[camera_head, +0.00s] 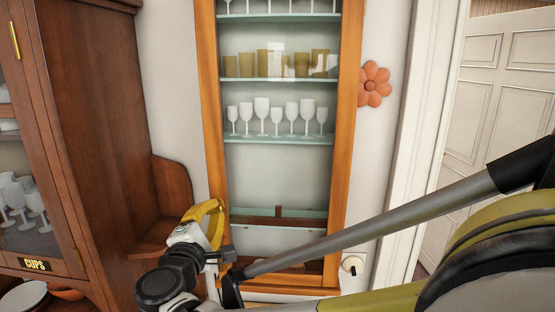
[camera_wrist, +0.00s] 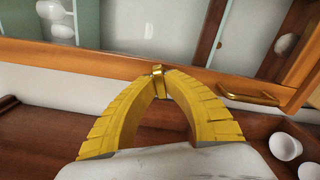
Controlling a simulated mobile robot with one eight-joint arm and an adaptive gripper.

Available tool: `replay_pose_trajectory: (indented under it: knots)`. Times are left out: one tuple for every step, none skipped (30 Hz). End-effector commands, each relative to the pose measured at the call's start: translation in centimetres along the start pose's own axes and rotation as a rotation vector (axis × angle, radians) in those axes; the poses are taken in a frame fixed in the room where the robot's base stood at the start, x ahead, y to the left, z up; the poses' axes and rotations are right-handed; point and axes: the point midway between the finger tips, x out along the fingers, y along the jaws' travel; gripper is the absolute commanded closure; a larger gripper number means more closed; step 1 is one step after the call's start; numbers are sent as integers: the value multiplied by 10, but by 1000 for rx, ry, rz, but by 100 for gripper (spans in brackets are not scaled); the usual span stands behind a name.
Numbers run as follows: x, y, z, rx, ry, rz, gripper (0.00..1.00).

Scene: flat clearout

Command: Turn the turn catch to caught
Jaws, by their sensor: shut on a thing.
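The turn catch (camera_wrist: 157,71) is a small brass piece on the orange-brown wooden frame (camera_wrist: 110,62) of the glass-fronted cabinet. In the wrist view the two yellow fingers of my gripper (camera_wrist: 160,82) arch together and their tips are closed on it. The fingertips cover part of the catch, and I cannot tell its exact angle. In the head view my gripper (camera_head: 216,216) is at the left side of the cabinet frame (camera_head: 348,110), low down, and hides the catch.
A dark wooden cupboard (camera_head: 100,120) labelled CUPS stands close on the left, with a low side shelf beside my gripper. A brass handle (camera_wrist: 248,96) sits right of the catch. Goblets (camera_head: 262,110) stand on the cabinet's glass shelves. An orange flower (camera_head: 373,84) hangs on the wall.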

Motion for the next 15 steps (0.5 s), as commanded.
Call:
replay_pose_trajectory:
  knots:
    - [0, 0, 0, -1, 0, 1, 100]
    - [0, 0, 0, -1, 0, 1, 100]
    - [0, 0, 0, -1, 0, 1, 100]
    - [0, 0, 0, -1, 0, 1, 100]
    - [0, 0, 0, 0, 0, 1, 100]
    - [0, 0, 0, -1, 0, 1, 100]
    - [0, 0, 0, 0, 0, 1, 100]
    - [0, 0, 0, 4, 0, 1, 100]
    - [0, 0, 0, 22, 0, 1, 100]
    - [0, 0, 0, 49, 0, 1, 100]
    - [0, 0, 0, 86, 0, 1, 100]
    - [0, 0, 0, 146, 0, 1, 100]
    - [0, 0, 0, 192, 0, 1, 100]
    - [0, 0, 0, 238, 0, 1, 100]
    - [0, 0, 0, 292, 0, 1, 100]
